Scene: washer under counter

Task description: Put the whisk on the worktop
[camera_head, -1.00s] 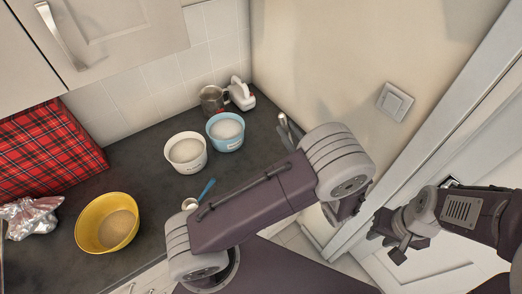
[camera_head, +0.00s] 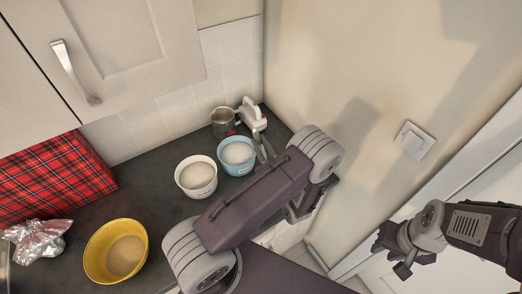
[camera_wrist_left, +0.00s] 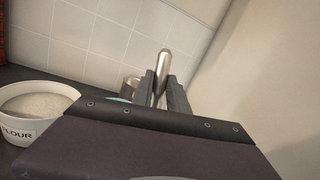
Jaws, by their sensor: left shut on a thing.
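The whisk (camera_wrist_left: 163,62) shows in the left wrist view as a rounded metal handle standing up between my left fingers; its wires are hidden. My left gripper (camera_wrist_left: 162,92) is shut on it. In the head view my left gripper (camera_head: 265,150) is mostly hidden behind my own arm, near the worktop's right end by the wall. The dark worktop (camera_head: 150,180) runs along the tiled wall. My right gripper (camera_head: 396,252) is at the lower right, apart from the worktop; its finger opening is unclear.
On the worktop are a white flour bowl (camera_head: 196,190), also in the wrist view (camera_wrist_left: 30,134), a blue bowl (camera_head: 236,169), a metal mug (camera_head: 222,129), a white appliance (camera_head: 250,113), a yellow bowl (camera_head: 92,262), crumpled foil (camera_head: 38,240) and a red tartan item (camera_head: 62,182). A cabinet (camera_head: 120,50) hangs above.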

